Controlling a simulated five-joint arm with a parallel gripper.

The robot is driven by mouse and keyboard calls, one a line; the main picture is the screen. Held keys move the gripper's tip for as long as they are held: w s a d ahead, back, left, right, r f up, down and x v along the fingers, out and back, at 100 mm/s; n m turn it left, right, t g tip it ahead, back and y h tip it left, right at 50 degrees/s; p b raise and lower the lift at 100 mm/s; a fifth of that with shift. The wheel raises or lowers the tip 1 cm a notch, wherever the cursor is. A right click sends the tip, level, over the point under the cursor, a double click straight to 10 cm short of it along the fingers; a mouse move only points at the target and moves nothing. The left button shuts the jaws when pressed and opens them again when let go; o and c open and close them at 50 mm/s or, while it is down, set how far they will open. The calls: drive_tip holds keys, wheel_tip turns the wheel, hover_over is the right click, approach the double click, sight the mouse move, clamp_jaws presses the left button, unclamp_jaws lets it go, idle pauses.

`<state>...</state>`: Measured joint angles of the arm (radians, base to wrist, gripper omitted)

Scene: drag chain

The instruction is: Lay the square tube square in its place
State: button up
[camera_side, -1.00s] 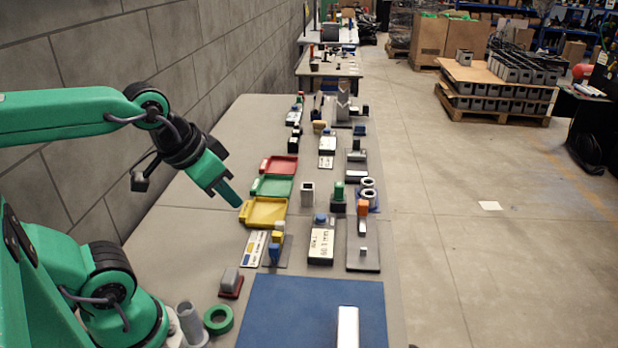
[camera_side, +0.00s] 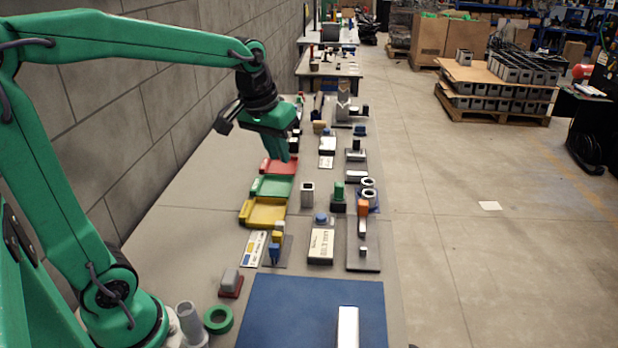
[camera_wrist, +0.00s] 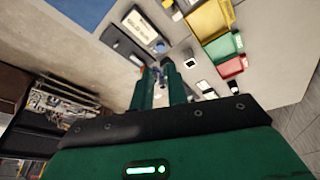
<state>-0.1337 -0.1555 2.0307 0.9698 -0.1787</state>
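A silver square tube (camera_side: 307,194) stands upright on the table, right of the green and yellow trays; its dark square opening faces up. It also shows in the wrist view (camera_wrist: 189,58), beside the yellow tray. My gripper (camera_side: 281,158) is above the table near the red tray, beyond the tube as seen from the side camera, pointing down and not touching the tube. In the wrist view its two green fingers (camera_wrist: 160,72) stand apart with a narrow gap and nothing clearly held between them. I cannot tell which spot is the tube's place.
Red (camera_side: 279,166), green (camera_side: 257,187) and yellow (camera_side: 246,214) trays line the tube's left. Blocks and fixtures crowd its right, including a green-topped piece (camera_side: 339,191) and rings (camera_side: 369,182). A blue mat (camera_side: 290,310) with a silver bar (camera_side: 348,326) lies in front.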

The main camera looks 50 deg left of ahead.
drive_tip(key=w+a+f+n+g, duration=0.25)
drive_tip(key=w+a+f, duration=0.35)
drive_tip(key=w, duration=0.4)
drive_tip(key=n, duration=0.3)
hover_over(302, 185)
drive_tip(key=shift+g, duration=0.45)
wheel_tip(302, 185, down, 12)
drive_tip(key=shift+s+d+f, duration=0.1)
drive_tip(key=shift+d, duration=0.05)
drive_tip(key=shift+f, duration=1.25)
drive_tip(key=shift+f, duration=2.6)
clamp_jaws()
